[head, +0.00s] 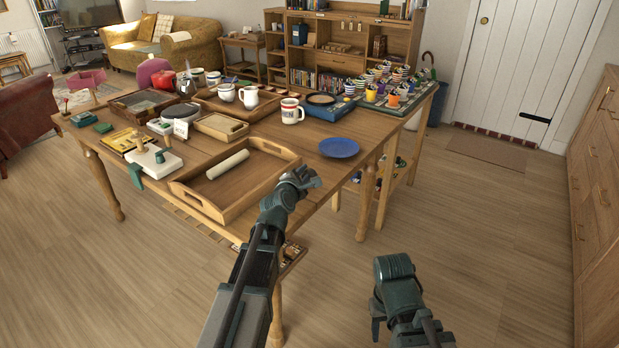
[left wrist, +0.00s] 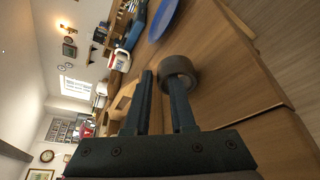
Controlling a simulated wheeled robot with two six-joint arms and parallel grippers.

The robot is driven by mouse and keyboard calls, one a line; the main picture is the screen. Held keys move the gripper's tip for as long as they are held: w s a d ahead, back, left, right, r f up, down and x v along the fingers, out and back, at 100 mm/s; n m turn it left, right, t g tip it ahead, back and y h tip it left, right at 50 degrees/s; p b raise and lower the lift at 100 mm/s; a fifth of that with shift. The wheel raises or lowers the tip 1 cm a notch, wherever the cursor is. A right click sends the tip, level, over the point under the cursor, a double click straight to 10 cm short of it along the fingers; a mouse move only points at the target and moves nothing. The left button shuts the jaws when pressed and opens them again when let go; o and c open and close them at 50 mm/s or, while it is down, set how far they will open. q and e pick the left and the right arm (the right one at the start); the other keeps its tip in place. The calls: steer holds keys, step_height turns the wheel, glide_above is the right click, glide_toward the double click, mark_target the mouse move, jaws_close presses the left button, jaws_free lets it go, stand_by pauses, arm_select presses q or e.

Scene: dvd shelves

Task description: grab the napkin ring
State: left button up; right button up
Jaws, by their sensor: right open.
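A dark brown ring, taken to be the napkin ring, (left wrist: 178,66) shows at the fingertips of my left gripper (left wrist: 160,78) in the left wrist view. The two fingers stand apart. The right-hand finger overlaps the ring's near side; the left-hand finger is beside it, and I cannot tell whether either touches it. In the head view my left gripper (head: 300,178) is at the table's near edge, right of the wooden tray, and hides the ring. My right gripper (head: 381,318) is low over the floor, away from the table; its fingers are hard to make out.
The wooden tray (head: 221,212) holds a pale roll (head: 228,164). A blue plate (head: 339,147) lies to the right, with a white mug (head: 291,111) behind it. Many cups crowd the right rear. The table's near right corner is clear around the plate.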

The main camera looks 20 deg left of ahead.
arm_select(q)
jaws_close()
steer(key=shift+r, duration=0.1)
arm_select(e)
steer(key=shift+r, duration=0.1)
